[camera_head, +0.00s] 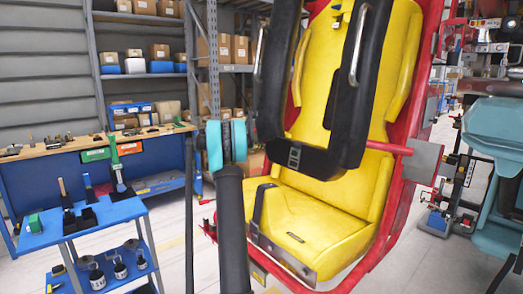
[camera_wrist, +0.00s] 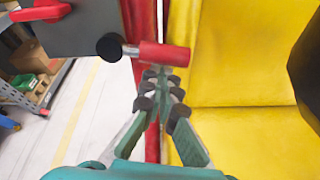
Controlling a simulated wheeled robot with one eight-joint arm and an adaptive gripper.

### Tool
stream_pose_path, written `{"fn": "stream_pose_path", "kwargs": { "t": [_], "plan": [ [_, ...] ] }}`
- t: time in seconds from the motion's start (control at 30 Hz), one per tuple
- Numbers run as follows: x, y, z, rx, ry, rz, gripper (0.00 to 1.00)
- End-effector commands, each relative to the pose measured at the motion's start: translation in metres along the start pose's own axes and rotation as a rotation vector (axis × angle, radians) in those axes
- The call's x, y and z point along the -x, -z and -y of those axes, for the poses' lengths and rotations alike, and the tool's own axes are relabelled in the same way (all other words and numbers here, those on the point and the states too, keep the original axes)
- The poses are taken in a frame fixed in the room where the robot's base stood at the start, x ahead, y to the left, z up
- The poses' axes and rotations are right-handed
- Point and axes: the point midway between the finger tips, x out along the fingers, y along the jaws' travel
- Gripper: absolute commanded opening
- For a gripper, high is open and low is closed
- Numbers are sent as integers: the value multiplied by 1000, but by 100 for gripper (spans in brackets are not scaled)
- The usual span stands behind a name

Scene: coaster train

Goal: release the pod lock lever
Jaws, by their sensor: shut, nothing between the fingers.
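The lever in the wrist view has a short red grip (camera_wrist: 164,54) on a thin metal rod, which comes out of a black round hub on a grey plate (camera_wrist: 75,30). My gripper (camera_wrist: 162,76) is shut and empty, with its green fingers together just below the red grip in the picture. I cannot tell whether the tips touch the grip. In the head view a red bar (camera_head: 389,147) stands beside a grey plate (camera_head: 425,163) at the seat's right side. It may be the same lever.
The pod has a yellow seat (camera_head: 325,225) with a black restraint (camera_head: 300,158) across it and a red frame. A blue cart (camera_head: 80,220) with tools and a workbench (camera_head: 90,145) stand at left. Clear floor shows between cart and pod.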

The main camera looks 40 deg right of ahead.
Motion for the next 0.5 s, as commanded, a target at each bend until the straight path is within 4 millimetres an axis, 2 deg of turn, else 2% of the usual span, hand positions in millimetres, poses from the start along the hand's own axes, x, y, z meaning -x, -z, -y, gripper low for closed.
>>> {"fn": "stream_pose_path", "kwargs": {
  "t": [0.5],
  "plan": [
    [1,-5,2,-3,0,0,0]
  ]
}}
